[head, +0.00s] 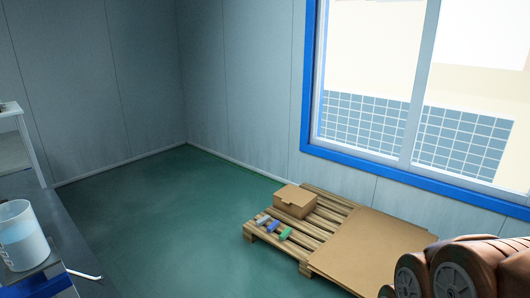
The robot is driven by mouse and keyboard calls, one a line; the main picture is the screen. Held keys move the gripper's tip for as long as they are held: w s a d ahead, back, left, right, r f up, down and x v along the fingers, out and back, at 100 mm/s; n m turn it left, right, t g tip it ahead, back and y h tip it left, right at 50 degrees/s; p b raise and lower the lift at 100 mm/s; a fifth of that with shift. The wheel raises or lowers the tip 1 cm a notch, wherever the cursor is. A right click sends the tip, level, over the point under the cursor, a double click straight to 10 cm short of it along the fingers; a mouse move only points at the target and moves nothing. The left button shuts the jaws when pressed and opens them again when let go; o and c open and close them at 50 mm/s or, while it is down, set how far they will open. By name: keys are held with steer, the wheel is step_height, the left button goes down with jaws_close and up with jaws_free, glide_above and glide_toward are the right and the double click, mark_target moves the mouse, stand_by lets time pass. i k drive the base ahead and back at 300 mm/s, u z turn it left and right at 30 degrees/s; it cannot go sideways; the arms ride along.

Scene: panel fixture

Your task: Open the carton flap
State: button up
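A small brown carton (296,207) sits upright at the back left end of a wooden pallet (319,234) on the floor. Its top looks closed, with a small flap edge (289,203) hanging over the front side. The carton is small in the head view, so the exact state of the flap is hard to tell. My gripper is not in view.
Several small blue, pale and green items (286,234) lie on the pallet in front of the carton. A flat cardboard sheet (370,248) covers the pallet's right part. A clear container (20,238) stands at left. Green floor (170,215) left of the pallet is clear.

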mark_target(290, 193)
steer(key=u, duration=0.05)
steer(key=i, duration=1.25)
steer(key=u, duration=0.1)
